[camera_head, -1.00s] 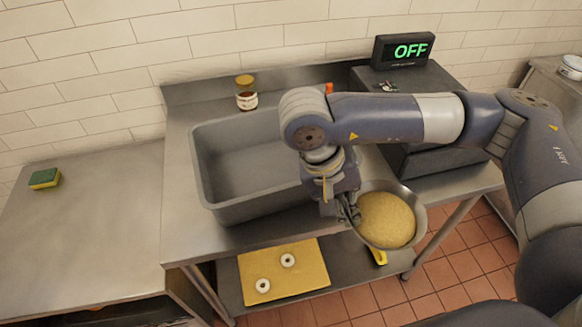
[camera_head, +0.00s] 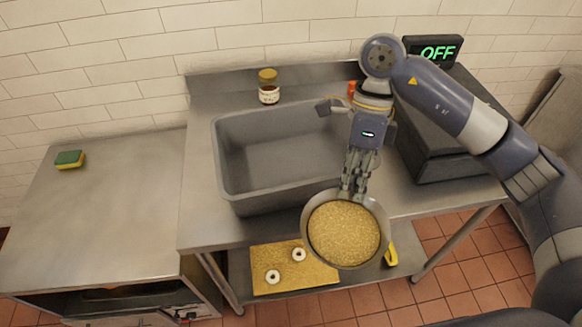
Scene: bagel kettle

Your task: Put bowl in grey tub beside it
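A metal bowl (camera_head: 306,228) filled with yellow grainy stuff (camera_head: 343,233) is at the front edge of the steel table, partly out over the lower shelf. My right gripper (camera_head: 352,196) is at the bowl's back rim, its fingers pointing down at the rim and seemingly closed on it. The exact finger contact is small and partly hidden. The grey tub (camera_head: 224,160) stands on the table, left of and behind the bowl, and looks empty. My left gripper is not in the view.
A jar (camera_head: 268,90) stands behind the tub. A dark box (camera_head: 440,140) with an OFF display (camera_head: 434,50) is at the right. A yellow board (camera_head: 312,277) with two white rings lies on the lower shelf. A sponge (camera_head: 69,159) is on the left counter.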

